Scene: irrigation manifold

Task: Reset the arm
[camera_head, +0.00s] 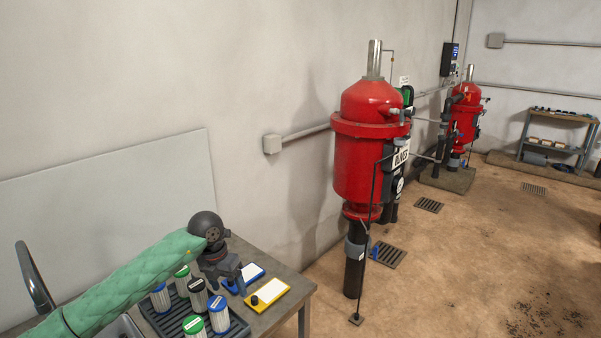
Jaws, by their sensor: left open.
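My left arm (125,279), in a green quilted sleeve, comes in from the lower left over the table. Its dark wrist ends in my left gripper (234,287), which points down beside the filter tray and the cards. The gripper is open and I see nothing held in it. Its fingertips are partly hard to make out against the dark tray. My right gripper is not in view.
A grey table (298,289) holds a dark tray (172,324) of several capped filters and blue and yellow cards (268,294). A tap (34,277) stands at the left. Red tanks (362,165) stand beyond; floor (440,270) is mostly clear.

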